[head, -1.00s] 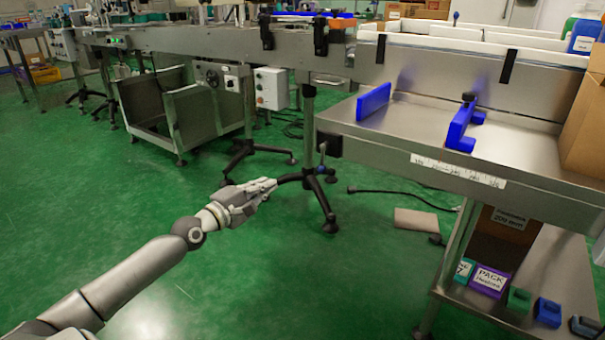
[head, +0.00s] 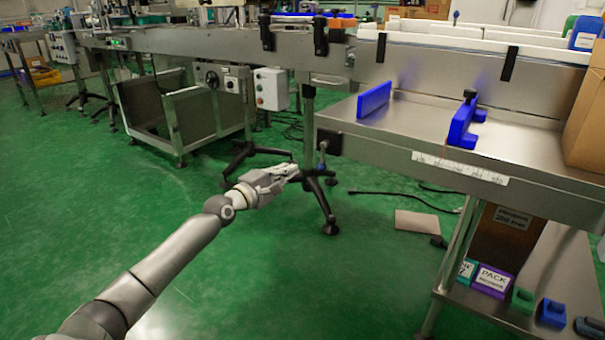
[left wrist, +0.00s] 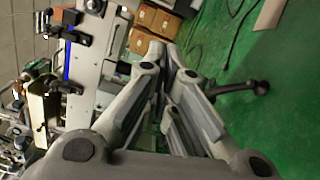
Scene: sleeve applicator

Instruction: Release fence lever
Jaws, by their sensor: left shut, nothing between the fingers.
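A blue fence bracket (head: 463,125) stands upright on the steel side table, with a black knob (head: 469,95) on its top. A second blue fence plate (head: 374,101) stands to its left, apart from it. A small lever-like post with a blue end (head: 322,155) shows below the table's left corner; I cannot tell which part is the fence lever. My left gripper (head: 296,172) is shut and empty, left of and lower than the table in the picture. In the left wrist view its fingers (left wrist: 176,58) come together, touching nothing visible. My right gripper is out of view.
The steel side table (head: 550,172) has a front edge with a white scale strip (head: 459,167). A cardboard box (head: 587,120) stands at its right end. Black stand legs (head: 325,205) are close to my left gripper.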

